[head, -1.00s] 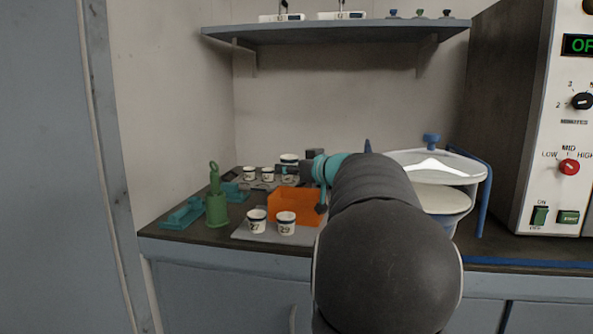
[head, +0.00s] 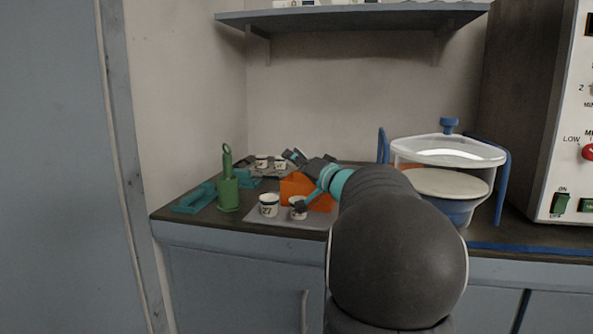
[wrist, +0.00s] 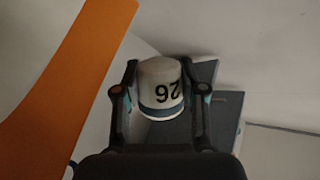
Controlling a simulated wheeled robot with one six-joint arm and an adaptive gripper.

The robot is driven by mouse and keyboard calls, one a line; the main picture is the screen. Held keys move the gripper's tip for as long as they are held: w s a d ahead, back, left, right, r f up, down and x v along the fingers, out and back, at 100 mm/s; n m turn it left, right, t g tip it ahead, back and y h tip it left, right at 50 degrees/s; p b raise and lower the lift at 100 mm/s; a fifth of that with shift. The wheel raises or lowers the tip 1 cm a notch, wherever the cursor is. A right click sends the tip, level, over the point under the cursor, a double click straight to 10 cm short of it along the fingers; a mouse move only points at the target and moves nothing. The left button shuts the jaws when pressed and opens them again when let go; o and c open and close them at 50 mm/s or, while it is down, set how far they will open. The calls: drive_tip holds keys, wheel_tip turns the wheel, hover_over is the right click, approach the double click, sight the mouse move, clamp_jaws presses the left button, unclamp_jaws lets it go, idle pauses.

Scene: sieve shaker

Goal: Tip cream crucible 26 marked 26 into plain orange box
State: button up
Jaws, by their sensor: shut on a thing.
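Cream crucible 26 (wrist: 158,76) is held between the two fingers of my gripper (wrist: 160,92) in the wrist view. Its number appears upside down there, above a dark band. Its opening and contents are hidden. The plain orange box (head: 294,187) sits on the counter in the head view, partly covered by my arm. Its orange wall also fills the left of the wrist view (wrist: 70,80), beside the gripper and apart from the crucible. In the head view my gripper (head: 292,156) is just above and behind the box; the held crucible cannot be made out there.
Crucibles 27 (head: 269,206) and 29 (head: 298,208) stand in front of the box, the latter close below my wrist. Two more crucibles (head: 262,162) (head: 280,163) stand behind. A green holder (head: 228,192) is left; a lidded clear vessel (head: 447,152) is right.

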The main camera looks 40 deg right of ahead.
drive_tip(key=shift+f+m, duration=0.15)
drive_tip(key=shift+m, duration=0.25)
drive_tip(key=shift+r+m, duration=0.3)
drive_tip(key=shift+r, duration=0.1)
drive_tip(key=m+t+h+p, duration=0.1)
drive_tip(key=m+p, duration=0.1)
drive_tip(key=m+h+p, duration=0.1)
drive_tip(key=m+p, duration=0.1)
drive_tip(key=m, duration=0.1)
drive_tip(key=shift+d+m+t, duration=0.1)
drive_tip(key=shift+m+t, duration=0.2)
drive_tip(key=shift+t, duration=0.1)
drive_tip(key=shift+d+f+m+h, duration=0.1)
drive_tip(key=shift+f+m+h, duration=0.1)
drive_tip(key=shift+m+h, duration=0.6)
drive_tip(key=m+h, duration=0.1)
drive_tip(key=m, duration=0.1)
drive_tip(key=m+h, duration=0.1)
drive_tip(key=m, duration=0.2)
drive_tip(key=d+m, duration=0.1)
drive_tip(key=m, duration=0.1)
drive_tip(key=shift+s+r+h, duration=0.1)
drive_tip(key=shift+s+h, duration=0.05)
drive_tip(key=shift+h, duration=0.25)
